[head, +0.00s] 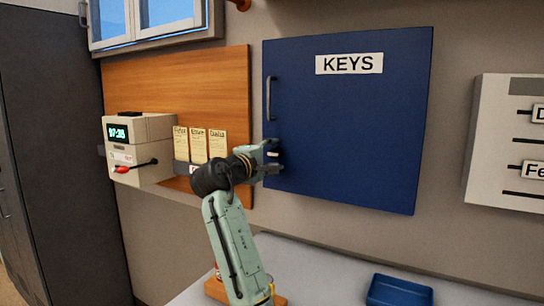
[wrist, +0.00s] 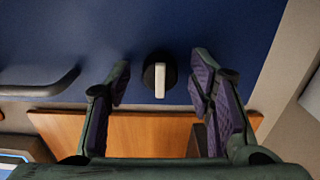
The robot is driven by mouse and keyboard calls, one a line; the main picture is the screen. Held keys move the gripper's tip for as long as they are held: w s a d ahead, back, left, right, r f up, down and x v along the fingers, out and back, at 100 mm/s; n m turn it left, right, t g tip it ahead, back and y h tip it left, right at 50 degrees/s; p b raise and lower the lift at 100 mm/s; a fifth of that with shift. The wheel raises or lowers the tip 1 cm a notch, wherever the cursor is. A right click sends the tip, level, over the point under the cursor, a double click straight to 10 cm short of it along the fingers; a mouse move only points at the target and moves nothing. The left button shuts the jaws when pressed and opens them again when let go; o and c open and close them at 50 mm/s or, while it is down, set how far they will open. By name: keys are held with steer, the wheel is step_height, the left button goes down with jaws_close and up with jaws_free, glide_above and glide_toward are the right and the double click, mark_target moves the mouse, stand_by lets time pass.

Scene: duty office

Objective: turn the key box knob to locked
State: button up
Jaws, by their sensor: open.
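The key box (head: 350,125) is a dark blue wall cabinet with a white KEYS label. Its blue door fills the top of the wrist view (wrist: 240,25). The knob (wrist: 160,77) is a round black dial with a white bar, upright in the wrist view. In the head view my gripper largely hides the knob at the door's lower left. My gripper (head: 272,156) is open at that corner. In the wrist view its two purple-padded fingers (wrist: 163,80) stand on either side of the knob, with a gap on each side. No lock marking is readable.
A dark bar handle (head: 269,98) is above my gripper on the door; it shows at left in the wrist view (wrist: 40,82). Left are a wooden board (head: 225,90), paper tags (head: 198,143) and a time clock (head: 140,148). A blue tray (head: 400,291) sits on the counter below.

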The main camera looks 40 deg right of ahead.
steer(key=v, duration=1.2)
stand_by(0.4)
